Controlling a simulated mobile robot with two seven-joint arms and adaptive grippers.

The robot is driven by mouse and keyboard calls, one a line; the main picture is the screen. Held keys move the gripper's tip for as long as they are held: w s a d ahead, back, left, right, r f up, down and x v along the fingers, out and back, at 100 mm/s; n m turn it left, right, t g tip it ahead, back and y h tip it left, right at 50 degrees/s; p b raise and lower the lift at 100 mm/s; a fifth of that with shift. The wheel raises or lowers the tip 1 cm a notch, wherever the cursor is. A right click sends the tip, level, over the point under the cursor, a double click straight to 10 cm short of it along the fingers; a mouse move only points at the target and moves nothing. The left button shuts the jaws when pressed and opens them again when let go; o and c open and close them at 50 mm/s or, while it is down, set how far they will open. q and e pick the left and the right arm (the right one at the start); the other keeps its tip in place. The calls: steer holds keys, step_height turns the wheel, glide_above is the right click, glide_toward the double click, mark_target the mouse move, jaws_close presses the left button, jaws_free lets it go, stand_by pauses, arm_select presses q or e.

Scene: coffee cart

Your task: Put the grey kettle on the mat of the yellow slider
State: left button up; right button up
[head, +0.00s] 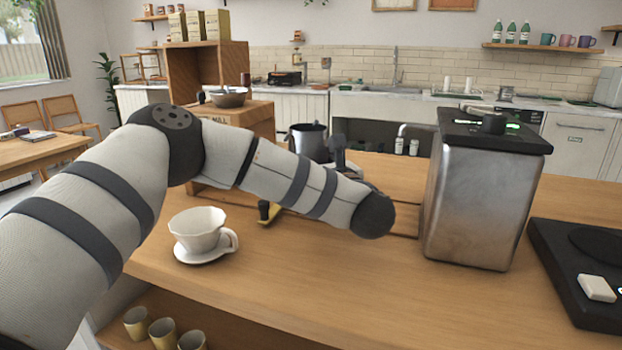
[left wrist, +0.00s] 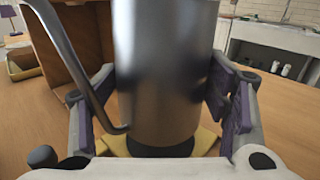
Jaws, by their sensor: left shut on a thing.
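The grey kettle (head: 308,142) stands upright behind my left forearm in the head view, its lower part hidden. In the left wrist view the metal kettle (left wrist: 165,70) fills the middle, with a curved metal tube on its left. My left gripper (left wrist: 165,95) is shut around the kettle's body, one finger on each side. The yellow slider (head: 273,213) shows only as a small piece below my forearm. Yellow surface (left wrist: 205,141) shows on both sides of the kettle's dark base; I cannot tell whether they touch. My right gripper is out of view.
A white cup (head: 198,228) on a saucer stands at the counter's front left. A wooden grinder box (head: 245,118) stands behind my arm. The front middle counter is clear.

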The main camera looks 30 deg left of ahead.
arm_select(q)
steer(key=shift+w+a+f, duration=0.15)
steer(key=shift+f, duration=0.75)
steer(key=shift+w+a+f, duration=0.1)
steer(key=shift+f, duration=0.8)
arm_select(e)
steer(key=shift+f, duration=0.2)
arm_select(q)
steer(key=shift+f, duration=0.1)
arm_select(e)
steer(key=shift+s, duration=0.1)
arm_select(q)
steer(key=o, duration=1.8)
steer(key=v, duration=0.6)
steer(key=shift+s+d, duration=0.2)
steer(key=shift+d, duration=0.15)
steer(key=v, duration=0.1)
steer(key=p+v, duration=0.1)
steer(key=v, duration=0.1)
steer(key=p+v, duration=0.1)
steer(key=shift+s+d+r, duration=0.15)
steer(key=shift+d+r, duration=0.05)
steer(key=shift+r, duration=0.2)
steer(key=shift+s+d+f, duration=0.3)
steer(key=shift+f, duration=0.2)
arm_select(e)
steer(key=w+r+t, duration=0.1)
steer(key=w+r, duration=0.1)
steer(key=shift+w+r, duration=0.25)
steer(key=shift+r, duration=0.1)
